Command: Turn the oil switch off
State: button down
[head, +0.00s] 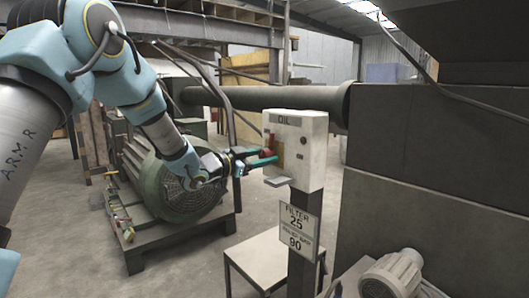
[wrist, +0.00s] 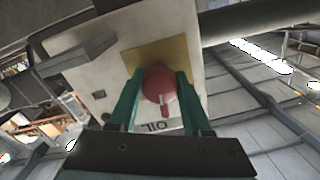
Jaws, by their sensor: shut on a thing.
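The oil switch box (head: 308,150) is a pale box labelled OIL on a dark post. A red round knob (head: 267,153) sits on its front left face. In the wrist view the red knob (wrist: 159,85) stands on a yellow plate (wrist: 165,53), and the OIL lettering looks upside down. My gripper (head: 262,158) reaches the knob from the left. In the wrist view its two green fingers (wrist: 158,92) are shut on the knob, one on each side. A pale mark shows on the knob. The knob's base is partly hidden.
A sign reading FILTER 25 (head: 299,226) hangs on the post below the box. A small table (head: 268,258) stands beneath. A large green motor (head: 180,185) on a pallet is behind my arm. A large grey machine block (head: 430,215) fills the right.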

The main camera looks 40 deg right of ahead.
jog(key=shift+n+p, duration=0.35)
jog(key=shift+n, duration=0.55)
jog(key=shift+f, duration=0.1)
jog(key=shift+c, duration=1.7)
grip_release()
jog(key=a+b, duration=0.1)
jog(key=a, duration=0.9)
jog(key=shift+w+a+b, duration=0.3)
jog(key=shift+a, duration=0.1)
